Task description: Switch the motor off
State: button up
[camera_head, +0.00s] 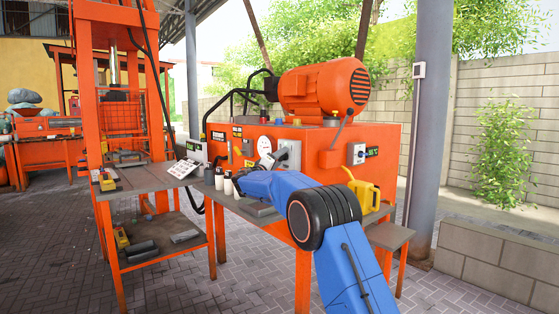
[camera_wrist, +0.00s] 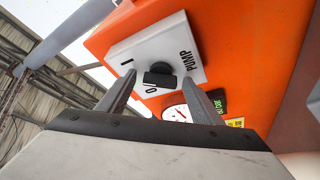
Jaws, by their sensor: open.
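The orange motor (camera_head: 325,88) lies on top of an orange cabinet (camera_head: 375,133). In the wrist view a white switch plate (camera_wrist: 188,45) marked PUMP, with I and O, sits on an orange face. Its black knob (camera_wrist: 160,78) has a bar that looks roughly crosswise in this picture; I cannot tell which mark it points to. My gripper (camera_wrist: 159,80) is open, with one fingertip on each side of the knob; contact is not clear. In the head view my gripper (camera_head: 268,160) is small at the cabinet's front, beside a pale switch plate (camera_head: 291,153).
A round gauge (camera_wrist: 177,113) and a green display (camera_wrist: 219,101) are close to the switch. Another switch box (camera_head: 356,153) is on the cabinet's right side. White bottles (camera_head: 228,184) and a yellow can (camera_head: 366,196) stand nearby. An orange press frame (camera_head: 87,150) rises at left.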

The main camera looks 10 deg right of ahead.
jog(key=c, duration=1.1)
jog(key=shift+o, duration=0.2)
jog(key=shift+n, duration=0.3)
jog(key=shift+a+r+n+g+y, duration=0.1)
jog(key=shift+n+g+y, duration=0.5)
jog(key=shift+n, duration=1.45)
jog(key=shift+d+r+n+g+y, duration=0.1)
jog(key=shift+n+g+y, duration=0.55)
jog(key=shift+n, duration=1.45)
jog(key=shift+a+n+g+y, duration=0.1)
jog(key=shift+n+g+y, duration=0.5)
jog(key=shift+n, duration=1.45)
jog(key=o, duration=1.1)
jog(key=shift+c, duration=0.2)
